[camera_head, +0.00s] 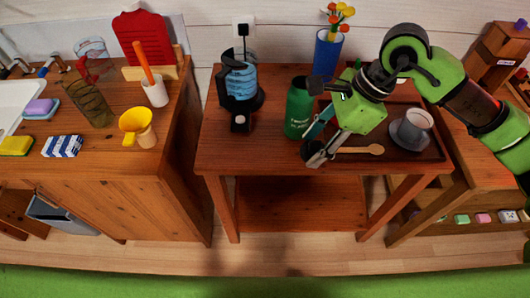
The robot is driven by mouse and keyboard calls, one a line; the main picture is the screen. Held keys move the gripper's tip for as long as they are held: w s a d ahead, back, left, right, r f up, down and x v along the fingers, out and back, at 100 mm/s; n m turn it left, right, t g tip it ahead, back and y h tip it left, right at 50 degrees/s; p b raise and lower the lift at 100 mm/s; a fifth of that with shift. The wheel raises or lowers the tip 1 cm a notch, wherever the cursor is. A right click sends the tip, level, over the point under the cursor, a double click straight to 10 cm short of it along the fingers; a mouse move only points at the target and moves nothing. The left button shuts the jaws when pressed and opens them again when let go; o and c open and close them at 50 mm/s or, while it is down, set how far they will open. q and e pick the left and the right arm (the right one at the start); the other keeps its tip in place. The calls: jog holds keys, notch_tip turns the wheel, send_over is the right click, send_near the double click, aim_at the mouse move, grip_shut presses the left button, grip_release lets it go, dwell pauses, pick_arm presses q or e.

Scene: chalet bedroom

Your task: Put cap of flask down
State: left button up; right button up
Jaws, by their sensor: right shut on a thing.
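The green flask (298,110) stands upright on the wooden table (218,150), left of my right gripper, with white lettering on its side. My right gripper (315,154) reaches in from the right, its fingers low in front of the flask near the table's front edge. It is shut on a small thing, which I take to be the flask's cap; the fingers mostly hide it. I cannot tell whether it touches the table. My left gripper is not in view.
A wooden spoon (362,150) and a cup (416,122) on a saucer are right of the gripper. A blue vase (327,54) with flowers and a black coffee maker (240,82) stand behind and left. The table's front left is clear.

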jog(key=w+a+f+b, duration=0.1)
jog(key=w+a+f, duration=0.1)
jog(key=a+f, duration=0.1)
jog(key=w+a+f+b, duration=0.1)
jog(key=w+a+f, duration=0.2)
jog(key=w+a+f+b, duration=0.1)
jog(key=w+a+f, duration=0.2)
jog(key=shift+w+a, duration=0.25)
jog(key=shift+a, duration=0.15)
jog(key=shift+w+a+f, duration=0.2)
jog(key=shift+f, duration=0.15)
jog(key=f, duration=0.1)
jog(key=f+b, duration=0.1)
jog(key=f, duration=0.1)
jog(key=shift+w+a+f, duration=0.1)
jog(key=shift+a, duration=0.1)
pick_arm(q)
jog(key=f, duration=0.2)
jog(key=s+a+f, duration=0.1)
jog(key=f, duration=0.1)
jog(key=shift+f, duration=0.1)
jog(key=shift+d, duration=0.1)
pick_arm(e)
jog(key=shift+f+b, duration=0.3)
jog(key=shift+b, duration=0.1)
jog(key=o, duration=1)
jog(key=shift+r, duration=0.1)
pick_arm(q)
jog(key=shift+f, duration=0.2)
